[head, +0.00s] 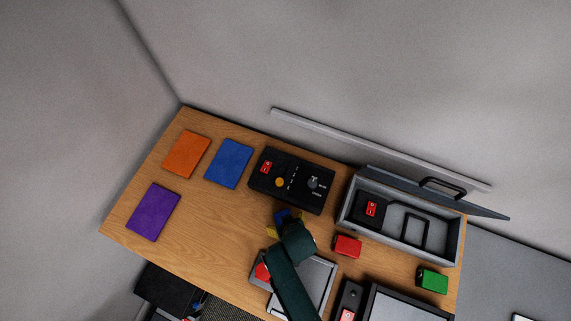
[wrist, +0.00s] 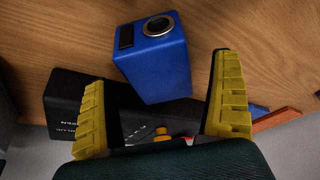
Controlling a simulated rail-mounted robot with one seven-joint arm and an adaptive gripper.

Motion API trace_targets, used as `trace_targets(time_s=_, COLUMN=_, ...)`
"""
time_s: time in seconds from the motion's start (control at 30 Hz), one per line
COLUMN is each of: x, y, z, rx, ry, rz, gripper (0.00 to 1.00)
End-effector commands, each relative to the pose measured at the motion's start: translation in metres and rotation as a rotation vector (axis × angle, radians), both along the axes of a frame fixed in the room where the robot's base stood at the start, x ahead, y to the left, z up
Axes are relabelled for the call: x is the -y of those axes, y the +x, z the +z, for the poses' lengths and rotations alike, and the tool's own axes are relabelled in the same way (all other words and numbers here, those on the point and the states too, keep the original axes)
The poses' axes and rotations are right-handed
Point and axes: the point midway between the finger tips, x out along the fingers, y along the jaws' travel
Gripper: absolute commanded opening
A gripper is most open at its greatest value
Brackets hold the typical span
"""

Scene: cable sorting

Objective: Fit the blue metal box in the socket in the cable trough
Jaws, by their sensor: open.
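The blue metal box (wrist: 153,65) lies on the wooden table in the wrist view, with a round metal-rimmed hole and a dark slot on one face. My gripper (wrist: 157,70) is open. Its yellow fingers stand on either side of the box's near end, with visible gaps, not touching it. The grey cable trough (head: 347,205) is at the right with its lid open. Inside are a black box with a red switch (head: 371,208) and black rectangular frames (head: 413,232), one seemingly empty.
A black control panel (head: 292,180) with a yellow button lies just behind the gripper. A red box (head: 348,246) and a green box (head: 432,279) sit before the trough. Orange (head: 187,154), blue (head: 230,163) and purple (head: 153,211) mats lie left. The left-centre table is clear.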

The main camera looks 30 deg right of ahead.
Motion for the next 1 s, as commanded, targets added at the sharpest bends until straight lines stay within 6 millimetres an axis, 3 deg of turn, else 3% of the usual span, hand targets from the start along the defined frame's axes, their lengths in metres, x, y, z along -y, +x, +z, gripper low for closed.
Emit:
trace_targets(time_s=0.1, x=0.001, y=0.005, z=-0.010, rx=0.002, ry=0.000, rz=0.000, gripper=0.94)
trace_targets(time_s=0.3, x=0.001, y=0.005, z=-0.010, rx=0.002, ry=0.000, rz=0.000, gripper=0.94)
trace_targets(time_s=0.7, x=0.001, y=0.006, z=-0.009, rx=0.004, ry=-0.001, rz=0.000, gripper=0.20)
trace_targets(time_s=0.9, x=0.001, y=0.006, z=-0.008, rx=0.004, ry=-0.001, rz=0.000, gripper=0.20)
trace_targets(time_s=1.0, x=0.001, y=0.006, z=0.002, rx=0.006, ry=-0.001, rz=0.000, gripper=0.20)
